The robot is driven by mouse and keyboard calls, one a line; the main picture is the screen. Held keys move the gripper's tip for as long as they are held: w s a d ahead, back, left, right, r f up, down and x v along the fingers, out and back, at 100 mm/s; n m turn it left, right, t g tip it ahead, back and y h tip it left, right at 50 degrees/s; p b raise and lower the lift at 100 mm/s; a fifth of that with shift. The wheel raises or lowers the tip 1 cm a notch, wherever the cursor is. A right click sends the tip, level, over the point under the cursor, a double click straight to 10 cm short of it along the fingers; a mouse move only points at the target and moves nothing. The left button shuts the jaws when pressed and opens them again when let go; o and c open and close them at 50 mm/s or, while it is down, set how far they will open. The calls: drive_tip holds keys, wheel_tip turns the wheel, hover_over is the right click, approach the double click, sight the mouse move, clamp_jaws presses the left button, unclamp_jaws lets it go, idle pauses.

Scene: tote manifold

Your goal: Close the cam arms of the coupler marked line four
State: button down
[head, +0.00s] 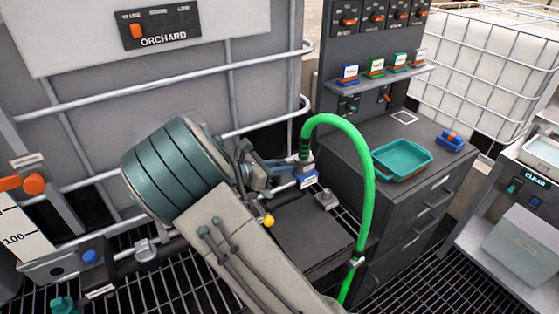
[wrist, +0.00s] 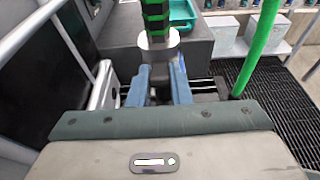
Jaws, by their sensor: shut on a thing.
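The coupler (head: 305,157) is a grey metal fitting at the lower end of a bright green hose (head: 365,170). In the wrist view, the coupler (wrist: 158,42) is a silver collar under a black and green banded sleeve. My gripper (head: 293,168) reaches it from the left with blue fingers. In the wrist view, the fingers of my gripper (wrist: 160,75) stand on both sides of the coupler's lower part, shut on it. The cam arms cannot be made out, so their position is unclear.
A caged tank marked ORCHARD (head: 100,100) stands behind my arm. A dark drawer cabinet (head: 345,165) at right carries a teal tray (head: 402,174) and a blue item (head: 450,142). Labelled blocks line a shelf (head: 390,78) above. The hose loops close to my gripper's right.

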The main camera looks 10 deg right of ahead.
drive_tip(key=r+y+p, duration=0.1)
drive_tip(key=p, duration=0.1)
drive_tip(key=g+y+p, duration=0.1)
drive_tip(key=y+p, duration=0.1)
drive_tip(key=d+r+y+p, duration=0.1)
drive_tip(key=p, duration=0.1)
drive_tip(key=shift+w+d+r, duration=0.1)
drive_tip(key=shift+w+r, duration=0.05)
drive_tip(key=shift+r, duration=0.15)
drive_tip(key=y+p, duration=0.1)
drive_tip(key=d+g+y+p, duration=0.1)
drive_tip(key=y, duration=0.1)
drive_tip(key=shift+w+r+p, duration=0.1)
drive_tip(key=shift+w+p, duration=0.1)
drive_tip(key=shift+p, duration=0.15)
drive_tip(key=shift+d+g+y+p, duration=0.1)
drive_tip(key=shift+g+y+p, duration=0.3)
drive_tip(key=shift+y, duration=0.3)
drive_tip(key=c, duration=1.3)
unclamp_jaws()
drive_tip(key=b+v, duration=0.2)
drive_tip(key=v, duration=1.1)
drive_tip(key=shift+r+b, duration=0.4)
